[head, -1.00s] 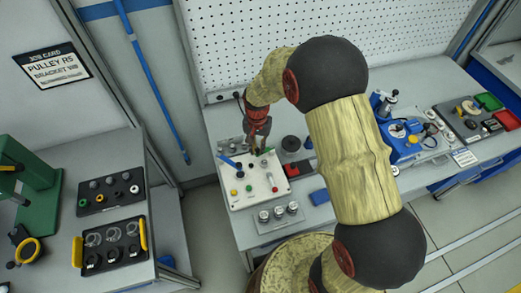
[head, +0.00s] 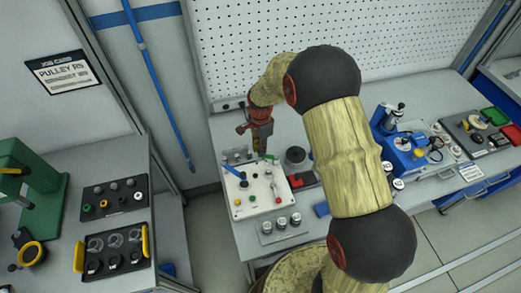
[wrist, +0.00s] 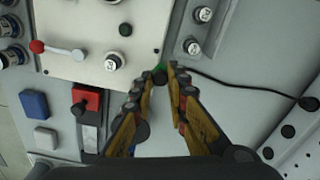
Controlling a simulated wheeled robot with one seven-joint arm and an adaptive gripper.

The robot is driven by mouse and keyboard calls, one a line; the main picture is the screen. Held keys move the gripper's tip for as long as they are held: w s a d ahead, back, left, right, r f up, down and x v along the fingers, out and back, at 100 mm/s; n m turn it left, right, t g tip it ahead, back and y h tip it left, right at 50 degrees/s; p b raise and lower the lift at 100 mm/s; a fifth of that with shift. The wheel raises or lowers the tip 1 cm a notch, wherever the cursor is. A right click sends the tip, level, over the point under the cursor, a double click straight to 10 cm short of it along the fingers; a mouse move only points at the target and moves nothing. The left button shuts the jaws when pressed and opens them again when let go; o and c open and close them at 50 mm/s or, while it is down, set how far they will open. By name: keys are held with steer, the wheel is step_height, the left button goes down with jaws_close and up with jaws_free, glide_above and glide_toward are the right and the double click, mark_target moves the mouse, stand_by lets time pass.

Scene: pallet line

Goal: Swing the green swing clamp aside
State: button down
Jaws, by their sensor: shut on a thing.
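The green swing clamp shows as a small green piece (wrist: 160,67) between my fingertips in the wrist view. In the head view a bit of its green (head: 272,157) shows at the back edge of the white fixture plate (head: 262,205). My gripper (wrist: 166,70) is shut on the clamp at the plate's edge; it points down there in the head view (head: 260,154). The fingers hide most of the clamp, so I cannot tell its exact angle.
A dark round part (head: 295,156) and a red block (head: 303,179) sit to the right. Several metal cylinders (head: 281,223) stand in front. A black cable (wrist: 245,88) lies near in the wrist view.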

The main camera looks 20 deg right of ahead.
steer(key=shift+w+r, duration=0.1)
steer(key=shift+w, duration=0.05)
stand_by(0.4)
steer(key=c, duration=1.7)
jaws_free()
steer(key=shift+c, duration=0.2)
step_height(320, 180, up, 12)
